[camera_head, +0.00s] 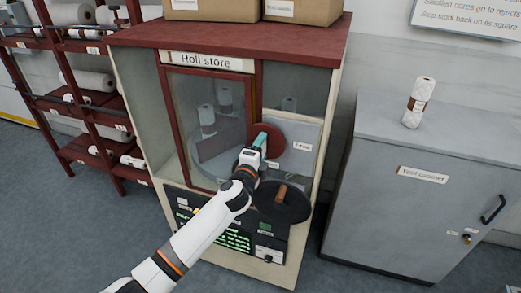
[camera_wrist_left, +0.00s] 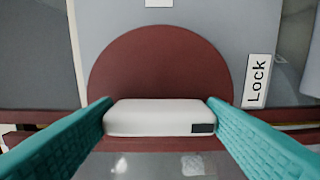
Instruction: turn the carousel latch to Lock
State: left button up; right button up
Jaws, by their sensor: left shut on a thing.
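The carousel latch is a dark red disc (camera_head: 271,141) on a grey plate at the front of the roll store, right of the glass door. It also shows in the left wrist view (camera_wrist_left: 160,60). A white grip bar (camera_wrist_left: 155,115) with a dark mark at its right end lies level in that view. My left gripper (camera_wrist_left: 160,117) has its teal fingers against both ends of this bar. A white "Lock" label (camera_wrist_left: 257,81) is right of the disc in the wrist view, apart from the dark mark. My right gripper is not in view.
A dark round wheel (camera_head: 291,212) with a brown handle sits below the latch. The glass door (camera_head: 190,100) shows white rolls inside. A grey cabinet (camera_head: 375,200) with a paper roll (camera_head: 421,92) stands right; a red rack (camera_head: 98,150) stands left.

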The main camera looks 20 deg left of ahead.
pick_arm(q)
jog(key=o, duration=1)
jog(key=s+b, duration=0.2)
jog(key=s, duration=1)
jog(key=shift+a, duration=0.2)
jog(key=shift+f, duration=0.15)
